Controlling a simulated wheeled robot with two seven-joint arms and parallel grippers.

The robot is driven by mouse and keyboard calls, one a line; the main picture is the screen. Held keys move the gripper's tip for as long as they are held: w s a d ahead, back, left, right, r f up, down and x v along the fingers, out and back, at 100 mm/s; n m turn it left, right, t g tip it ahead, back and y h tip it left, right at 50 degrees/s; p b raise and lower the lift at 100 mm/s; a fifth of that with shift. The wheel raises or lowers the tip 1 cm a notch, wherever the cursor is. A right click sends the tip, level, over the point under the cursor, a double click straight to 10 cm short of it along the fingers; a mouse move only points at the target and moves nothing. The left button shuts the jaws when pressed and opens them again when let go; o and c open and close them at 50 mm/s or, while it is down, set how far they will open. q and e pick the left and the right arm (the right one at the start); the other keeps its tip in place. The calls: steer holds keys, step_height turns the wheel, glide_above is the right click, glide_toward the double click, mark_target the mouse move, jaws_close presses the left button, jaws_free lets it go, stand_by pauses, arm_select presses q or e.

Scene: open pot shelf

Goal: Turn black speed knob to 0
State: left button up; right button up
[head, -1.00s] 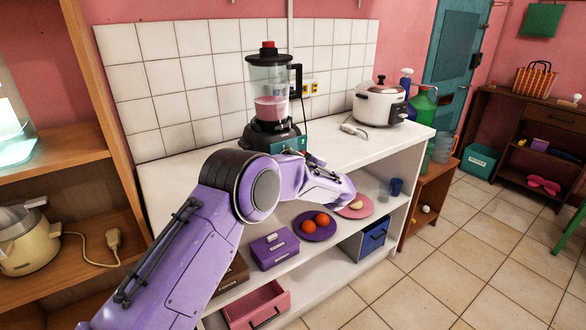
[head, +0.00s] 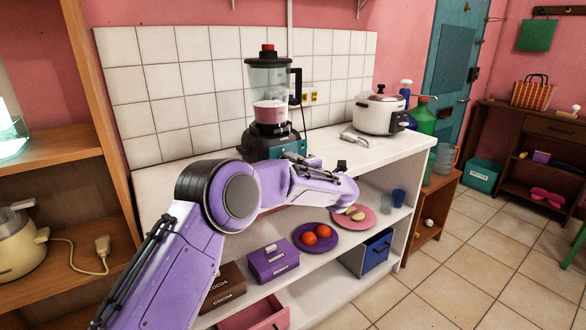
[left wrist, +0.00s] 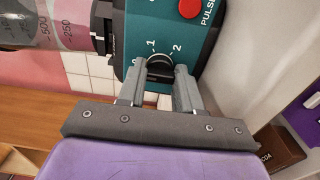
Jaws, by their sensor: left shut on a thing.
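A blender (head: 268,100) with pink liquid in its jar stands upright on the white counter. Its teal control panel (left wrist: 140,25) faces me in the left wrist view. The black speed knob (left wrist: 159,72) is on that panel, with the numbers 1 and 2 beside it. My left gripper (left wrist: 163,80) has one finger on each side of the knob and is shut on it. In the head view my left gripper (head: 292,160) is at the blender's base, and the knob is hidden there. The knob's exact pointer position and a 0 mark cannot be made out. My right gripper is out of view.
A red PULSE button (left wrist: 191,6) is on the panel close to the knob. A white cooker (head: 378,112) stands further right on the counter. Plates with fruit and a purple box (head: 272,262) are on the shelf below my left arm.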

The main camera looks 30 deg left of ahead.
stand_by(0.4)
arm_select(q)
steer(key=o, duration=1)
steer(key=shift+o, duration=0.2)
steer(key=shift+d, duration=0.1)
steer(key=v, duration=1)
steer(key=shift+b, duration=0.35)
steer(key=shift+d, duration=0.1)
